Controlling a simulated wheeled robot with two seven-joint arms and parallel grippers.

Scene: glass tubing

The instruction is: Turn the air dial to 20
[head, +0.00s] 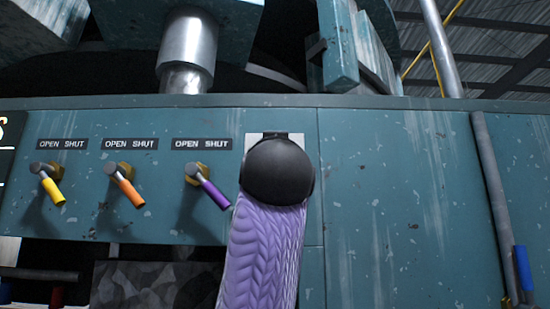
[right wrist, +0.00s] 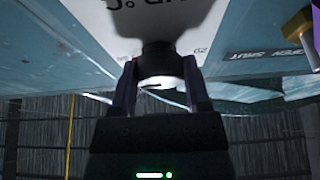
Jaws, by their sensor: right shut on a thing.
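The air dial has a white plate (right wrist: 185,18) with part of an upside-down "°C" label and a small "20" at its right side in the right wrist view. Its dark round knob (right wrist: 158,57) stands out from the plate. My right gripper (right wrist: 158,80) is shut on the knob, one finger on each side. I cannot tell where the knob points. In the head view the black end and purple sleeve of my right arm cover the dial, and only the plate's top edge (head: 291,136) shows. My left gripper is in neither view.
Yellow (head: 52,191), orange (head: 130,194) and purple (head: 215,194) levers under "OPEN SHUT" labels are left of the dial on the teal panel (head: 400,190). The purple one is close to my right arm. A grey pipe (head: 497,200) with a blue handle (head: 522,268) is at the right.

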